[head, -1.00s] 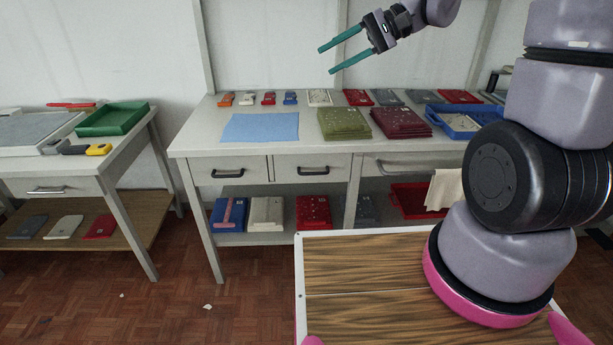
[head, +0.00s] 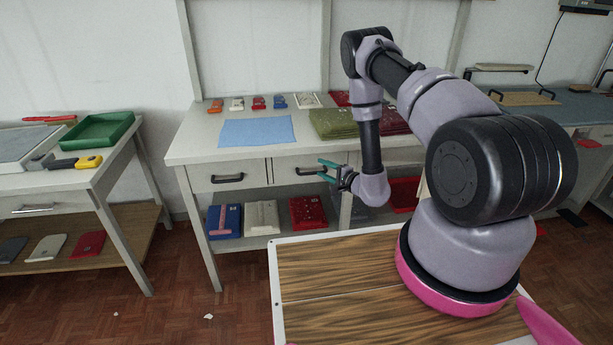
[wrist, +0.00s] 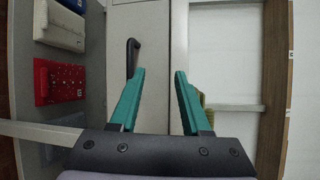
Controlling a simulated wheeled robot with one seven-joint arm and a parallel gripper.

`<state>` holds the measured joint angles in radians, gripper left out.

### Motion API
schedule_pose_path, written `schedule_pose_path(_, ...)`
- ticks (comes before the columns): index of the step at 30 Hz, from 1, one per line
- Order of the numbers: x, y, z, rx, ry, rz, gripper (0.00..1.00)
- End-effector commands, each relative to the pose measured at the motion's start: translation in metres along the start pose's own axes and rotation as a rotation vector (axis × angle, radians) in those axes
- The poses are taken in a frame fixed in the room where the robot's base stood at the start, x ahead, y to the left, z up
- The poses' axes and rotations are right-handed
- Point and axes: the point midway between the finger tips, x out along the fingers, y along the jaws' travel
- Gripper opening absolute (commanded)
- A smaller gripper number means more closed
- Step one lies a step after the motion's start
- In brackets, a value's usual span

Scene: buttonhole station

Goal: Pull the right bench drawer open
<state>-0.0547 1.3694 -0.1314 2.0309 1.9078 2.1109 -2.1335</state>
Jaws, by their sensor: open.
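The bench (head: 190,148) has two small drawers side by side, both shut. The right one of this pair (head: 285,176) has a dark bar handle (head: 306,170), which also shows in the wrist view (wrist: 132,57). The left one (head: 205,181) has a like handle. A wider drawer front farther right is mostly hidden by my arm. My gripper (head: 321,169) is open and empty, its teal fingers pointing left in the head view, close to that right handle. In the wrist view the handle lies just past the left fingertip, not between the fingers (wrist: 160,75).
A blue cloth (head: 256,131) and a green folded stack (head: 345,124) lie on the bench top. Red (head: 308,212), cream and blue packs lie on the shelf below. A side table (head: 100,185) stands left, with open floor between.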

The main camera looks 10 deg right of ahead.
Motion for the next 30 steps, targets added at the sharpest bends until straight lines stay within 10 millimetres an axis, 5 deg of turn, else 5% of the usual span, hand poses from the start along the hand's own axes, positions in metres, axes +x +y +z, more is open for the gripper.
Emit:
schedule_pose_path(3,-0.015,0.035,-0.017,-0.042,0.085,0.018,0.47)
schedule_pose_path(9,-0.016,0.05,-0.026,-0.071,0.126,0.024,0.47)
schedule_pose_path(24,0.068,0.05,-0.036,-0.07,0.123,0.022,0.47)
schedule_pose_path(30,0.084,0.05,-0.038,-0.068,0.124,0.024,0.47)
